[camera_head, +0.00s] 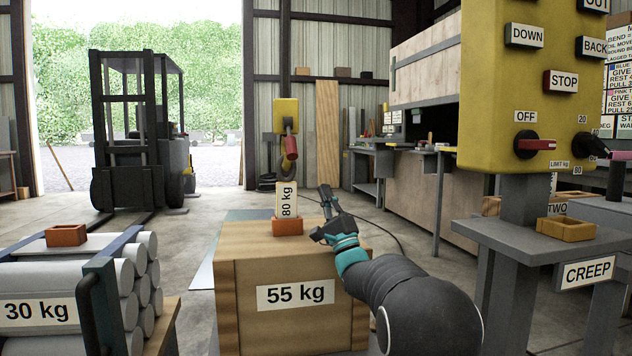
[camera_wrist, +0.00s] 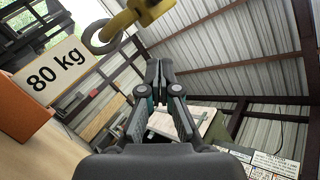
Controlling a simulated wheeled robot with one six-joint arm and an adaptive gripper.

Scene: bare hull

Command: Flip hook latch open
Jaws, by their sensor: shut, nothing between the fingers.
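A yellow hoist block (camera_head: 286,111) hangs in the middle of the head view. A grey hook part and a red piece (camera_head: 291,147) show below it; the red piece may be the latch, and I cannot tell its exact position. In the wrist view a yellow hook part (camera_wrist: 148,10) with a grey ring (camera_wrist: 102,37) shows at the top. My gripper (camera_head: 325,190) is shut and empty, with its fingertips together in the wrist view (camera_wrist: 160,70). It is above the wooden crate, lower than and right of the hook in the head view, apart from it.
The 55 kg crate (camera_head: 235,273) stands below my gripper. An orange block with an 80 kg plate (camera_head: 288,200) sits on it, close to my gripper's left. A yellow control box (camera_head: 500,100) stands right. Rolls (camera_head: 75,270) lie left. A forklift (camera_head: 150,130) is behind.

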